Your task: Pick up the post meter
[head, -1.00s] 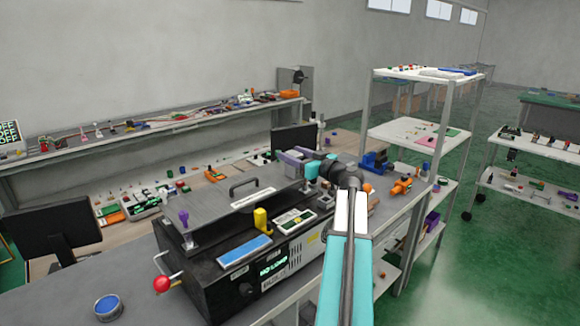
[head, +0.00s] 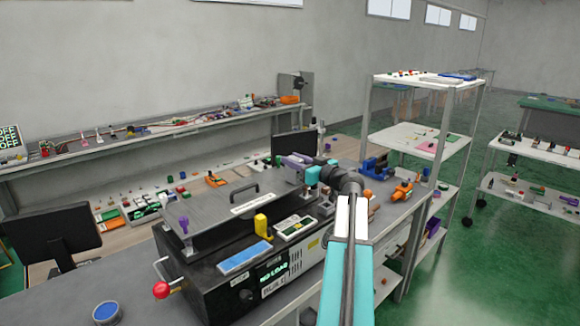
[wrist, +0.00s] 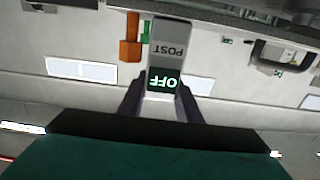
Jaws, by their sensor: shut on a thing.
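The post meter (wrist: 168,45) is a small grey box with a POST label and a lit green OFF display, upside down in the wrist view. My gripper (wrist: 163,103) is shut on it, with a dark finger on each side. In the head view my gripper (head: 294,164) is above the far right end of the black machine, beside the dark monitor. I cannot clearly make out the meter there.
The black machine (head: 215,290) carries a grey plate (head: 225,199) with a handle, a yellow part (head: 261,226) and a red-knobbed lever (head: 161,290). A white shelf rack (head: 410,140) stands to the right. An orange part (wrist: 130,50) shows beside the meter.

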